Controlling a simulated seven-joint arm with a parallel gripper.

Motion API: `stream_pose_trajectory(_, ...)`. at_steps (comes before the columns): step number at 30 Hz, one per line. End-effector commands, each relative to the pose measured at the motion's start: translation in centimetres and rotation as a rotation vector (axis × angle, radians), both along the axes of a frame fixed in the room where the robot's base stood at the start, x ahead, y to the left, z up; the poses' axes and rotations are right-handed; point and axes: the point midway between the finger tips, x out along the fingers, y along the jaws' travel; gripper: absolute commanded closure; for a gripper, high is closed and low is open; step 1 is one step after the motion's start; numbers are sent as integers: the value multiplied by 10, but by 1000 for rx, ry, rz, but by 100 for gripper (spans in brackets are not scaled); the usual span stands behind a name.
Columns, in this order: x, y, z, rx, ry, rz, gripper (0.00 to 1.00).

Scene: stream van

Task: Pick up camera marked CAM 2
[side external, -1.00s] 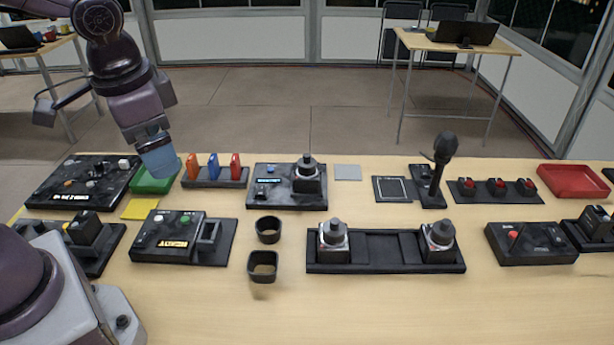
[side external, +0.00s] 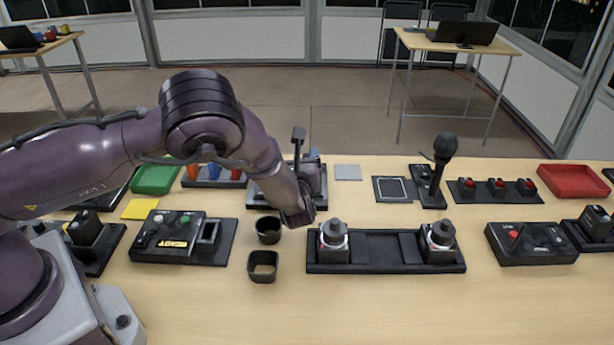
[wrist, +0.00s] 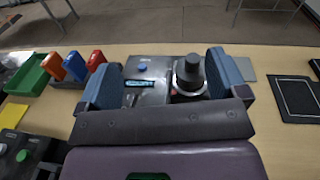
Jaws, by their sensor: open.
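Several small black cameras with round lens tops stand on the table. Two, a left camera (side external: 333,240) and a right camera (side external: 438,240), sit upright at the ends of a black tray (side external: 385,267). Another camera (wrist: 188,78) stands on a dark console (wrist: 147,85) and is largely hidden by my arm in the side view. No CAM 2 marking is readable. Contact cannot be told.
Two black square cups (side external: 268,231) stand just left of the tray. A microphone (side external: 440,165) rises at the back right. A button box (side external: 175,238), a green bin (side external: 155,177) and a red tray (side external: 573,181) stand around. The front table strip is clear.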

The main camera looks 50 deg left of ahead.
Motion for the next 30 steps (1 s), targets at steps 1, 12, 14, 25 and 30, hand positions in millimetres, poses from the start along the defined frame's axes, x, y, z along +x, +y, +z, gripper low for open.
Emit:
stream_pose_trajectory(1,12,-6,7,34,-6,-50,8)
stream_pose_trajectory(12,27,-17,-18,111,14,-136,8)
stream_pose_trajectory(14,27,-17,-29,108,14,-136,8)
stream_pose_trajectory(25,36,-8,-52,106,9,-133,8)
stream_pose_trajectory(30,55,10,-52,105,9,-133,8)
